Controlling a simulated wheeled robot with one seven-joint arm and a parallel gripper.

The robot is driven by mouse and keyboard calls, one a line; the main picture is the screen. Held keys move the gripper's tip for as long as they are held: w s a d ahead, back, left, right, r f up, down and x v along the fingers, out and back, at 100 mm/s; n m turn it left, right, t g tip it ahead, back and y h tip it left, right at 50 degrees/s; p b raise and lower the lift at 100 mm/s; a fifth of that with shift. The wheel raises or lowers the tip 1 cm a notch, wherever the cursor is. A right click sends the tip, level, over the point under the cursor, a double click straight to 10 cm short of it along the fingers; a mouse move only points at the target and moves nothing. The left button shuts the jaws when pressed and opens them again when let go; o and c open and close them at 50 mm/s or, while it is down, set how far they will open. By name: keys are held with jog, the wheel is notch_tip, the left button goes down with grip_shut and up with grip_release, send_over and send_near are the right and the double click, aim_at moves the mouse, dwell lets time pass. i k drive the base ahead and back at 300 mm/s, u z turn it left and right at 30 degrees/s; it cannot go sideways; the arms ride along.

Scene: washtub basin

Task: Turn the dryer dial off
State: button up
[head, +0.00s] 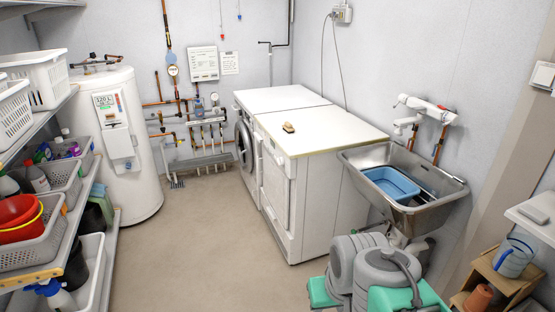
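Two white front-facing appliances stand side by side against the right wall. The farther one (243,143) has a round dark door on its front. The nearer one (277,193) shows a pale front panel, seen at a steep angle. I cannot tell for sure which is the dryer. No dial can be made out on either front at this size and angle, so its setting cannot be read. My gripper is not seen in the head view.
A brush (289,127) lies on the nearer appliance's white top. A metal sink (425,212) holding a blue basin (391,184) stands right of it. Left are shelves with a grey basket (40,245) and a white water heater (121,140). The floor (205,240) between is clear.

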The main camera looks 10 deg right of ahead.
aim_at(280, 161)
jog(key=u, duration=0.2)
jog(key=i, duration=0.3)
jog(key=u, duration=0.85)
jog(key=i, duration=1.1)
jog(key=u, duration=0.3)
jog(key=i, duration=1.55)
jog(key=z, duration=0.55)
